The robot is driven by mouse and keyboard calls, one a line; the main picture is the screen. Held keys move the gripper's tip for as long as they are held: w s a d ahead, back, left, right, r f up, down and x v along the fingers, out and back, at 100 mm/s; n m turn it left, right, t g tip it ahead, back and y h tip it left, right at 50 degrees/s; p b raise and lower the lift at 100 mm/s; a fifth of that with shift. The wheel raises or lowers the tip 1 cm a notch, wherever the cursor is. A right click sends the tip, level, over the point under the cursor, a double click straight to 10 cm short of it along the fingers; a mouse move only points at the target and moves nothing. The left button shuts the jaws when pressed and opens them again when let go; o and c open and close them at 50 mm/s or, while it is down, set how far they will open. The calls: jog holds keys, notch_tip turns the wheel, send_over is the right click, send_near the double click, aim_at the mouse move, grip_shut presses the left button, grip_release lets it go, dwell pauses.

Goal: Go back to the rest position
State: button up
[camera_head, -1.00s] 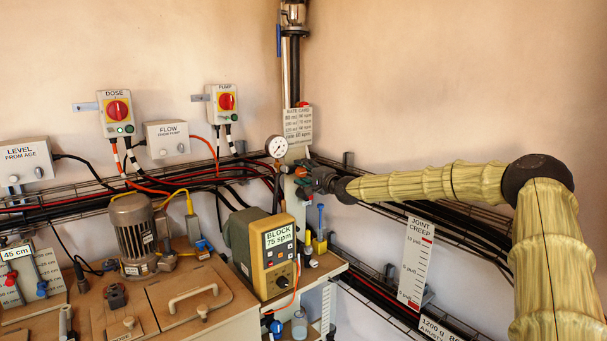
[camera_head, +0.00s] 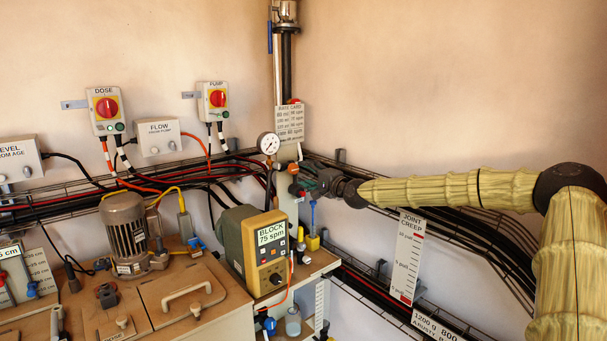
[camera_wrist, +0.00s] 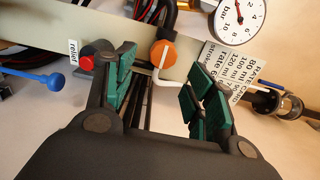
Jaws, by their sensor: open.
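My gripper (camera_head: 312,185) is in front of the grey post beside the pressure gauge, at the end of my arm reaching in from the right. In the wrist view my gripper (camera_wrist: 160,88) has its green-padded fingers apart with nothing held between them. An orange knob (camera_wrist: 162,54) with a bent white lever shows beyond the gap between the fingers. I cannot tell how far it is from the pads. A red knob (camera_wrist: 87,62) beside a "relief" label shows left of the left finger.
The pressure gauge (camera_head: 268,143) and rate card (camera_head: 290,124) are close to my gripper. The yellow pump controller (camera_head: 268,252) stands below. Cable trays run along both walls. A blue-ended lever (camera_wrist: 42,80) shows at left in the wrist view. The upper right wall is bare.

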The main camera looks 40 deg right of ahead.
jog(key=shift+s, duration=0.3)
dwell(0.4)
